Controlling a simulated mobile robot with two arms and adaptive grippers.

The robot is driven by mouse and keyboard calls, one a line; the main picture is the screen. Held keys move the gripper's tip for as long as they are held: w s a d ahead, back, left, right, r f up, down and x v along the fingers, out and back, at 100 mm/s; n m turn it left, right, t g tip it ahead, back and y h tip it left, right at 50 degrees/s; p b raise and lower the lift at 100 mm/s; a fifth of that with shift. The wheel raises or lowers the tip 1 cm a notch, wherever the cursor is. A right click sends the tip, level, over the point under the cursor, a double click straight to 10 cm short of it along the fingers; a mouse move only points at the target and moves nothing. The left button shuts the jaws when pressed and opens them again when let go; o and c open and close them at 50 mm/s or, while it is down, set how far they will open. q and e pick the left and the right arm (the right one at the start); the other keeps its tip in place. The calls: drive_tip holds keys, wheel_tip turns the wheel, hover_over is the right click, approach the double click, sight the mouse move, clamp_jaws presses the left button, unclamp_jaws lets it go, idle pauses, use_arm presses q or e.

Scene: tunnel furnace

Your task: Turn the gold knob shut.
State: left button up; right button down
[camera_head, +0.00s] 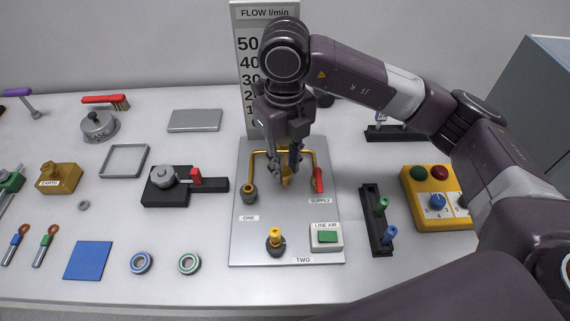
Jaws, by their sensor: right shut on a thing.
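The gold knob (286,181) is on the grey panel, below the middle of a brass pipe. It is mostly hidden by my right gripper (285,173), which comes down from above with its fingers shut on it. How far the knob is turned cannot be seen. The brass pipe (268,152) runs between an outlet (249,194) near the label ONE and a red lever (318,180) at SUPPLY. A yellow-topped fitting (275,238) stands near the label TWO. My left gripper is not in view.
A flow gauge board (250,60) stands behind the panel (255,255), partly hidden by my right arm. A green LINE AIR button (327,236) is at the panel's front right. A yellow control box (428,205) stands right. Several tools and parts lie left.

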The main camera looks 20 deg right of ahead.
sight(285, 171)
drive_tip(key=shift+w+r, duration=0.1)
drive_tip(key=c, duration=1.7)
unclamp_jaws()
drive_tip(key=shift+o, duration=0.2)
wheel_tip(285, 171, up, 12)
